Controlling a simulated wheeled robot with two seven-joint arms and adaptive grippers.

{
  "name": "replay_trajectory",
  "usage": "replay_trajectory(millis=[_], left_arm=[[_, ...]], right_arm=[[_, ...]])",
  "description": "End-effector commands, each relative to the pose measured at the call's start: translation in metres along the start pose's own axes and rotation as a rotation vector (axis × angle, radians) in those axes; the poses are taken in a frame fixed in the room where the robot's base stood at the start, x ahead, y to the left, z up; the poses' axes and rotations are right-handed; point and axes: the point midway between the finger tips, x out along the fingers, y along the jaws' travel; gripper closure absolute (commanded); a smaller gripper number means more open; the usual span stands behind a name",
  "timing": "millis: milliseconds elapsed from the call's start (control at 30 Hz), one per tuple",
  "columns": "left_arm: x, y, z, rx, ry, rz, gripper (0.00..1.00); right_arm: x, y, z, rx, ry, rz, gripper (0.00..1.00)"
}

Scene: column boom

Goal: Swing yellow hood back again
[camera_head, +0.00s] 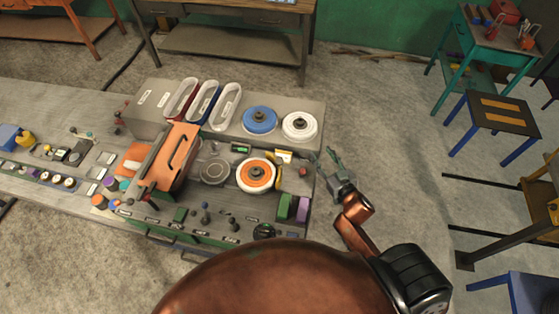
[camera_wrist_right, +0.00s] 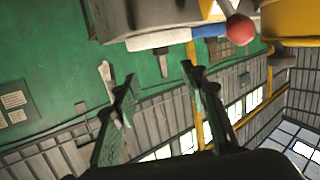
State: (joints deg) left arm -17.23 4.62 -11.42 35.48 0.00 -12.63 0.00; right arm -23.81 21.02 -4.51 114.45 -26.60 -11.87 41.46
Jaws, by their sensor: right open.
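A small yellow piece (camera_head: 279,175), which looks like the yellow hood, stands near the right end of the console, beside the orange-and-white disc. A yellow rounded part (camera_wrist_right: 292,22) fills the upper right corner of the right wrist view; it may be the same hood. My right gripper (camera_head: 331,157) is just off the console's right end, to the right of the yellow piece and apart from it. Its fingers (camera_wrist_right: 158,74) are spread and empty. How far the hood is swung is too small to tell. My left gripper is out of view.
A red ball knob (camera_wrist_right: 240,29) lies between my right fingers and the yellow part in the wrist view. An orange cover (camera_head: 171,158) with a black handle is at the console's middle. White and blue discs (camera_head: 299,125) sit behind.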

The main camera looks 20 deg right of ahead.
Motion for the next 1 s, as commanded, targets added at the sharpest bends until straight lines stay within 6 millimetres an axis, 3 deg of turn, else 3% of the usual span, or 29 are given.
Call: replay_trajectory(millis=[200, 333, 500, 667, 1000], left_arm=[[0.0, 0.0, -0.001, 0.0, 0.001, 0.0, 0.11], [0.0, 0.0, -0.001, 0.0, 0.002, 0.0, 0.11], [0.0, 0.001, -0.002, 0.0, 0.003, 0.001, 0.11], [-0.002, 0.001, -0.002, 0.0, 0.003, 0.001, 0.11], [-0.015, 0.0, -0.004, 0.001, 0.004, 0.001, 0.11]], right_arm=[[0.01, -0.05, -0.025, -0.011, 0.185, -0.325, 0.6], [-0.001, -0.08, -0.022, -0.004, 0.211, -0.527, 0.6], [-0.016, -0.101, -0.013, 0.008, 0.2, -0.696, 0.6], [-0.018, -0.111, -0.011, 0.014, 0.192, -0.747, 0.6], [0.017, -0.145, -0.023, 0.016, 0.194, -0.748, 0.6]])
